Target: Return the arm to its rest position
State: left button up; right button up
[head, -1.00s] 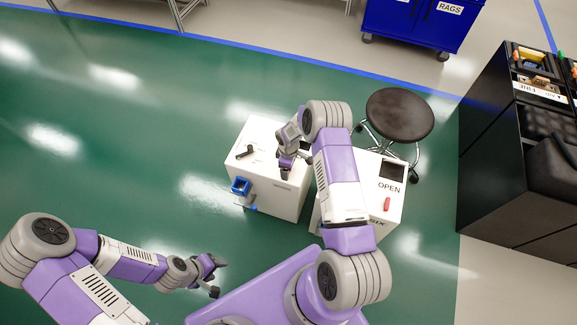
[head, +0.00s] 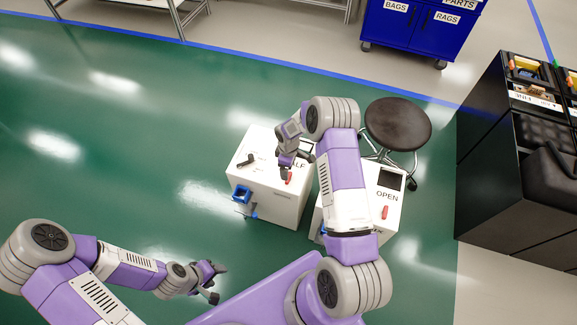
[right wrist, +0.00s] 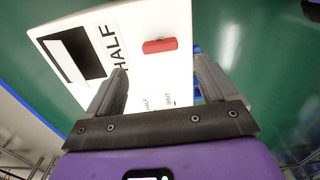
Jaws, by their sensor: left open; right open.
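My right gripper (head: 294,163) hangs over the top of the left white cabinet (head: 272,206), which carries a partly hidden label ending in "LF". In the right wrist view my right gripper (right wrist: 164,80) has its fingers spread with nothing between them. A red handle (right wrist: 160,45) on the white face marked HALF shows beyond the fingertips, apart from them. The red handle also shows just below the gripper in the head view (head: 289,178). My left gripper (head: 214,283) is open and empty over the green floor at lower left, away from the cabinets.
A second white cabinet (head: 391,190) marked OPEN, with a red handle (head: 384,212), stands partly behind my right arm. A round stool (head: 398,124) is behind it. A black shelf unit (head: 490,170) stands at right and a blue cabinet (head: 418,30) at back. The left floor is clear.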

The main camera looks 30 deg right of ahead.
jog(key=s+a+r+m+y+p, duration=0.2)
jog(key=s+a+m, duration=0.3)
jog(key=s+a, duration=0.5)
jog(key=s+a+r+m+y+p, duration=0.2)
jog(key=s+a+m, duration=0.3)
jog(key=s+a, duration=0.5)
jog(key=s, duration=0.2)
jog(key=shift+s+a+r+m+t+p, duration=0.25)
jog(key=shift+s+r+m+t+p, duration=0.05)
jog(key=shift+s+r+m+p, duration=0.1)
